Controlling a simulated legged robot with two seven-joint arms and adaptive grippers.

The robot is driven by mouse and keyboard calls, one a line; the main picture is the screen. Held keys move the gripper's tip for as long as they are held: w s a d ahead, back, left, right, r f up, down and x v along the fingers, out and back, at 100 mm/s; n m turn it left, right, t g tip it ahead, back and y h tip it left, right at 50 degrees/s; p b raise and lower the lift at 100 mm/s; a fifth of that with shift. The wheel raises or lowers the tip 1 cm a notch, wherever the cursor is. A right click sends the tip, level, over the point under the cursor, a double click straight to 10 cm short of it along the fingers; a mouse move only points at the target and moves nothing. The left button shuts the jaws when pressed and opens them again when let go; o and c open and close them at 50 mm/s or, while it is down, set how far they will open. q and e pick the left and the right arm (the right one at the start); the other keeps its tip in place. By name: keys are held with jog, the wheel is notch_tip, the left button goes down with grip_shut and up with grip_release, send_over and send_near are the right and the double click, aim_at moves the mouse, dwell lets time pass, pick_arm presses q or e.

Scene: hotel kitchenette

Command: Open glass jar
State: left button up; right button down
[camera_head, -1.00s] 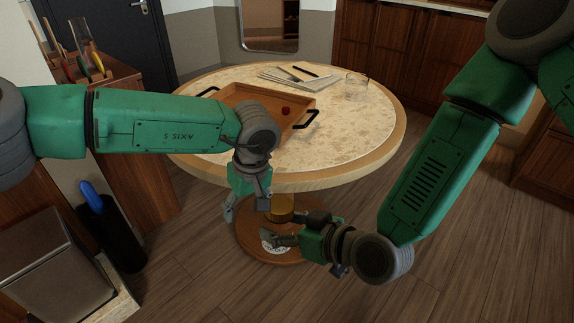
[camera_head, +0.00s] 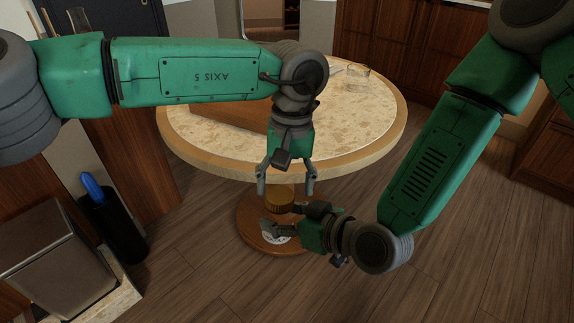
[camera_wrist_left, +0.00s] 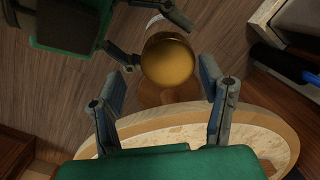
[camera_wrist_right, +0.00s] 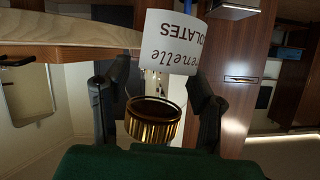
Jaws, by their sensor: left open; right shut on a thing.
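The glass jar has a round gold lid (camera_head: 280,196) and a white printed label (camera_wrist_right: 205,40). My right gripper (camera_head: 288,221) is shut on the jar from the side, below the lid, and holds it in front of the table. The lid shows between the right fingers in the right wrist view (camera_wrist_right: 153,122). My left gripper (camera_head: 286,184) is open and points down, just above the lid. In the left wrist view the lid (camera_wrist_left: 168,62) lies ahead, between the open left fingers. The right gripper hides part of the jar's body in the head view.
The round stone-topped table (camera_head: 370,125) with its wooden rim is close behind both grippers. A wooden tray (camera_head: 235,128) and a drinking glass (camera_head: 356,75) stand on it. A metal bin (camera_head: 55,265) is at the lower left. The floor at right is clear.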

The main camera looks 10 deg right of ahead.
pick_arm(q)
jog(key=shift+s+f, duration=0.1)
jog(key=shift+f, duration=0.95)
